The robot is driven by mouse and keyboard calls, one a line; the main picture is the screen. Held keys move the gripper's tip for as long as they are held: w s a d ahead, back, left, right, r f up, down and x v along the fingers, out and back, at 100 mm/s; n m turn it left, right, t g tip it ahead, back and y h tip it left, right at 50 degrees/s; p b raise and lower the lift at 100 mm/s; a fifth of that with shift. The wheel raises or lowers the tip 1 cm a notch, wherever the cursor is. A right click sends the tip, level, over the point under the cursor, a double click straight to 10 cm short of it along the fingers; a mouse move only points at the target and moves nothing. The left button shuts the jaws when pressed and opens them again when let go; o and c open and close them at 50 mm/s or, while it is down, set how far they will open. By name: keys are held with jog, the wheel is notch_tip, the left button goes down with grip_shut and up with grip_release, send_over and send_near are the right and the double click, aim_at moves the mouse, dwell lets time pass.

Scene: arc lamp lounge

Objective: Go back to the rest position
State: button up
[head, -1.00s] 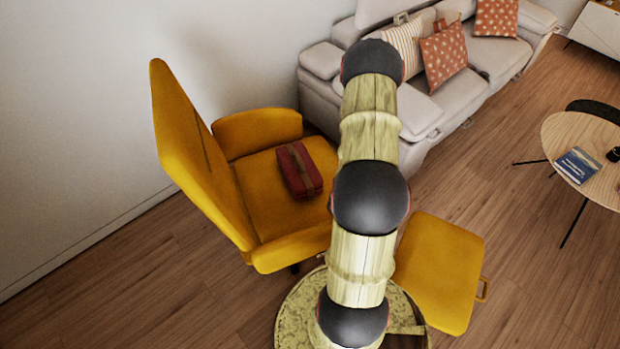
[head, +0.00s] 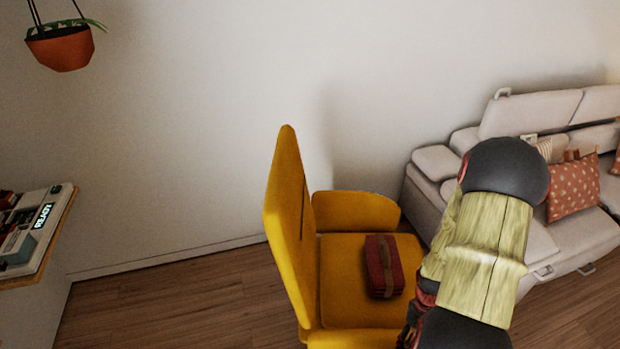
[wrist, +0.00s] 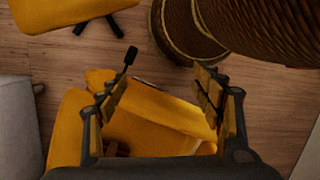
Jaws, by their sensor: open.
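My gripper (wrist: 165,88) is open and empty in the wrist view, with its two fingers spread apart above the yellow armchair (wrist: 68,125). Nothing lies between the fingertips but the view of the chair below. In the head view my arm reaches down at the right, in front of the sofa, and hides part of the armchair's right side. The dark red case (head: 384,266) with a brown strap lies on the armchair's seat (head: 341,270), apart from my arm in the picture.
A beige sofa (head: 436,160) with patterned cushions (head: 573,187) stands at the right. A yellow footstool (wrist: 60,12) shows in the wrist view. Wooden floor is clear left of the armchair.

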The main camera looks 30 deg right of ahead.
jog(key=w+a+r+m, duration=0.2)
jog(key=r, duration=0.4)
jog(key=w+a+r+m, duration=0.1)
jog(key=w+a+r, duration=0.1)
jog(key=r, duration=0.4)
jog(key=w+a+r+n+t, duration=0.1)
jog(key=a+r+t, duration=0.3)
jog(key=a+r, duration=0.7)
jog(key=w+a+r+n+t+h, duration=0.1)
jog(key=w+a+r+t, duration=0.3)
jog(key=a+r, duration=0.8)
notch_tip(320, 180, up, 6)
jog(key=shift+a+f+n, duration=0.1)
jog(key=shift+a+n, duration=0.05)
jog(key=shift+n, duration=0.35)
